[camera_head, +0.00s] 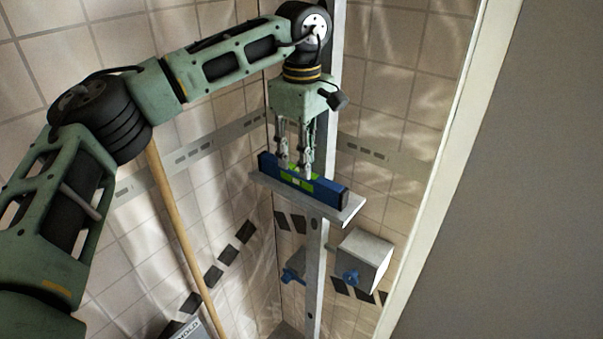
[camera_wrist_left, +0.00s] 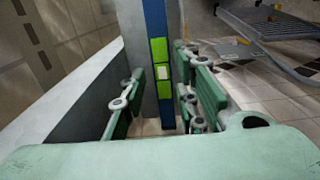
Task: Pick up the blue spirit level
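The blue spirit level (camera_head: 329,192) has bright green sections around its middle. It stands on its narrow edge on a small grey shelf (camera_head: 352,210) fixed to a metal post. My left gripper (camera_head: 296,170) points down over the level's middle, with its fingers reaching down to it. In the left wrist view the level (camera_wrist_left: 154,22) runs between the two open fingers (camera_wrist_left: 158,85). A gap shows between the level and the left finger there; the right finger is close to it, and contact cannot be told. My right gripper is in neither view.
The upright metal post (camera_head: 315,265) stands beside the tiled wall. A grey box with a blue knob (camera_head: 365,258) sits below the shelf. A wooden pole (camera_head: 182,232) leans at the left under my arm. The left wrist view shows a metal rack (camera_wrist_left: 268,22).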

